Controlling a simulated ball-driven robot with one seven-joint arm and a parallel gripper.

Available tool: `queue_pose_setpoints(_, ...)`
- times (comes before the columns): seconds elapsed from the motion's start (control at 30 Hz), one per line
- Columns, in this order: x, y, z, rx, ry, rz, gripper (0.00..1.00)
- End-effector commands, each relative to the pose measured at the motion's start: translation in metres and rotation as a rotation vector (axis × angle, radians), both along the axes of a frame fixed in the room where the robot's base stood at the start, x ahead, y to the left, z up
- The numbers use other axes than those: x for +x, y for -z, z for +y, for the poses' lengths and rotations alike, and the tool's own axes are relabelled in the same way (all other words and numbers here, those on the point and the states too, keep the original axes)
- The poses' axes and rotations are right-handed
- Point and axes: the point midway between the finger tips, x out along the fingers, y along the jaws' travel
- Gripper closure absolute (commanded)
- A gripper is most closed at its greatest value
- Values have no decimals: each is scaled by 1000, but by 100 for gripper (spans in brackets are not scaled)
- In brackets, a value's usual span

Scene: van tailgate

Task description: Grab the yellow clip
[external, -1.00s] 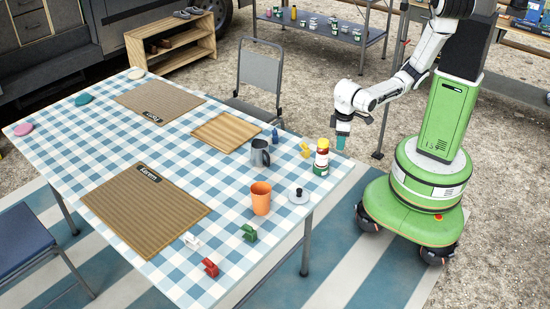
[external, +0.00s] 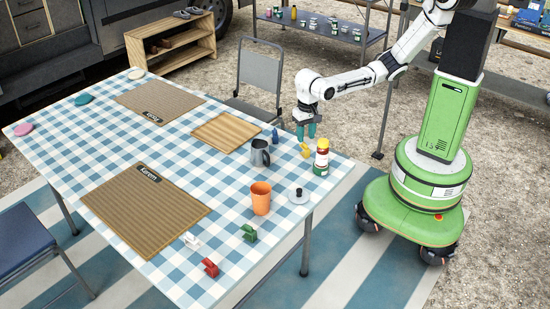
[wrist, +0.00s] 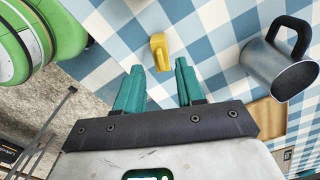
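My gripper (external: 306,131) is above the table edge, just behind the clip in the external view. Its two teal fingers (wrist: 158,80) are apart with nothing between them. The clip is not touched by the fingers.
A small blue clip (external: 275,136) is nearby. An orange cup (external: 261,198) and a round lid (external: 299,196) are nearer the front. A folding chair (external: 260,80) stands behind the table.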

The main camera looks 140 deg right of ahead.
Motion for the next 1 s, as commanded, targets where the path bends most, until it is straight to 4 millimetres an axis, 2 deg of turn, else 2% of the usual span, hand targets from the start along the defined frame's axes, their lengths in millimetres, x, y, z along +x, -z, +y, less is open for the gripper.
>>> queue_pose_setpoints(0.17,0,12,0,0,-2,3,62)
queue_pose_setpoints(0.47,-1,52,-2,0,-2,3,62)
queue_pose_setpoints(0.77,-1,57,-2,0,-1,0,62)
queue_pose_setpoints(1.0,-1,57,-2,0,-1,0,84)
